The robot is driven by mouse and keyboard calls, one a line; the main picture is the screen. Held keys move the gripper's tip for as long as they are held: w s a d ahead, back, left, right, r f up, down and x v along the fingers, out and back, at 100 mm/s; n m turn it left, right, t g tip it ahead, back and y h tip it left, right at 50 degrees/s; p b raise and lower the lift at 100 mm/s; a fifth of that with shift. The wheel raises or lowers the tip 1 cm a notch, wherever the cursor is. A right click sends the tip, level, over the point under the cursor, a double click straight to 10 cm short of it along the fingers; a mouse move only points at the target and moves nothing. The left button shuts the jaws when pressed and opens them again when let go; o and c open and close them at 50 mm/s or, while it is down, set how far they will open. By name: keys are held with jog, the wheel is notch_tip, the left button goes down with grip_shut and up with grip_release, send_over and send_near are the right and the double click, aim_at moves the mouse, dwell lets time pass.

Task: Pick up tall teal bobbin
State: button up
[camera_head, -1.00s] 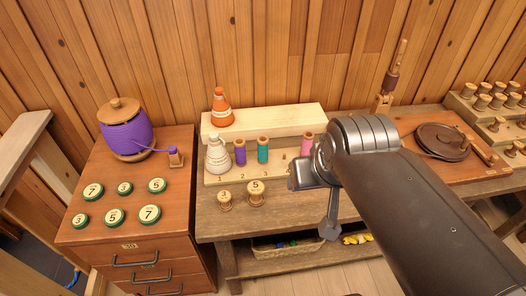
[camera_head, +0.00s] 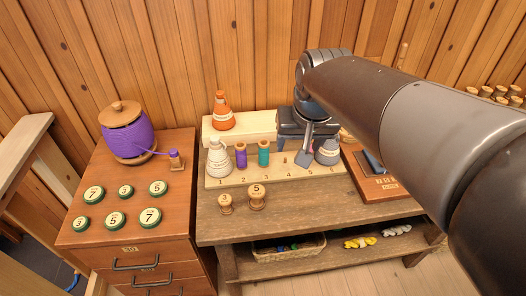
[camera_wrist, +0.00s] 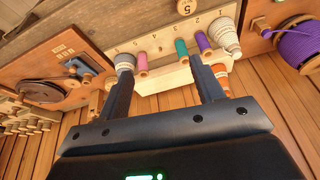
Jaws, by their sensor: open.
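The tall teal bobbin (camera_head: 263,154) stands upright on the numbered wooden rack (camera_head: 226,181), right of a purple bobbin (camera_head: 240,157). In the wrist view the teal bobbin (camera_wrist: 182,49) shows beyond my fingers, between them and nearer the right fingertip. A pink bobbin (camera_wrist: 142,64) also shows between them, nearer the left finger. My gripper (camera_head: 306,147) is open and empty, over the rack's right part, to the right of the teal bobbin and apart from it. The gripper hides the pink bobbin in the head view. It also shows in the wrist view (camera_wrist: 160,70).
A white cone spool (camera_head: 218,162) stands at the rack's left end and a grey cone (camera_head: 328,154) near its right. An orange cone (camera_head: 222,112) stands on the raised block behind. Two wooden spools, one marked 5 (camera_head: 257,195), stand in front. The bench front is otherwise mostly clear.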

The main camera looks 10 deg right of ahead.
jog(key=w+a+f+m+g, duration=0.1)
jog(key=w+f, duration=0.2)
jog(key=w, duration=0.4)
jog(key=w+a+f+g, duration=0.1)
jog(key=w+f, duration=0.1)
jog(key=w, duration=0.6)
jog(key=m+g, duration=0.1)
jog(key=g, duration=0.1)
send_near(264, 148)
jog(key=shift+w+d+f, duration=0.2)
jog(key=shift+w+f, duration=0.15)
jog(key=shift+m, duration=0.3)
jog(key=f, duration=0.3)
jog(key=w+f, duration=0.1)
jog(key=f, duration=0.7)
jog(key=shift+w+a+f, duration=0.1)
jog(key=shift+w+f, duration=0.05)
jog(key=shift+f, duration=0.1)
jog(key=c, duration=1.1)
